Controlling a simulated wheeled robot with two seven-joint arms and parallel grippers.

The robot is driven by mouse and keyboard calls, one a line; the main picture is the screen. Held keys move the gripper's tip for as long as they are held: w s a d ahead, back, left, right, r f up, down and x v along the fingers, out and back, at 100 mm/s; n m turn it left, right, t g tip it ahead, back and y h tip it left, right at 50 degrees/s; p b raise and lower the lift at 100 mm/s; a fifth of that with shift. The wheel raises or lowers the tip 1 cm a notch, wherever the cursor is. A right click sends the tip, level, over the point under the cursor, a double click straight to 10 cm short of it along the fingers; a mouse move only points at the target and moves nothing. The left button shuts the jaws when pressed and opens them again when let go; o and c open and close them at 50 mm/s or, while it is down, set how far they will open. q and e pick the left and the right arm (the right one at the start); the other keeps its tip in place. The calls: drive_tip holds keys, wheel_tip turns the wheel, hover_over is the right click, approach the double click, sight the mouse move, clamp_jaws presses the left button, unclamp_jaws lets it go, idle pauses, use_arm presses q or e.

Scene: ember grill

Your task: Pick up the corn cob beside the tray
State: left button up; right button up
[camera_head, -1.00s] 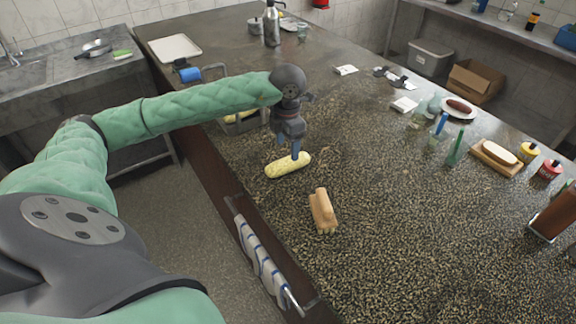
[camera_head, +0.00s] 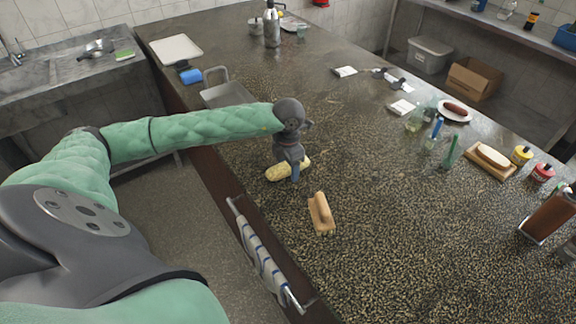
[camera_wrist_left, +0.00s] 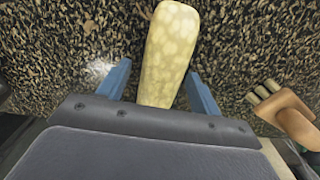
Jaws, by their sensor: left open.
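A pale yellow corn cob (camera_head: 280,174) lies on the speckled dark counter near its front left edge. In the left wrist view the corn cob (camera_wrist_left: 171,50) reaches in between the two blue fingers, with a gap on each side. My left gripper (camera_head: 296,170) is open and low over the counter at the cob, hiding part of it; its fingers also show in the left wrist view (camera_wrist_left: 158,88). A grey metal tray (camera_head: 228,93) stands beyond my left forearm, partly hidden by it. My right gripper is not in view.
A wooden-handled brush (camera_head: 321,213) lies close to the cob, nearer the viewer. A striped towel (camera_head: 259,254) hangs on a rail at the counter edge. Bottles and a board with a loaf-like item (camera_head: 492,157) stand at the right. The counter's middle is clear.

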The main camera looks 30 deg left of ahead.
use_arm(q)
drive_tip(key=shift+c, duration=0.3)
drive_tip(key=c, duration=1.1)
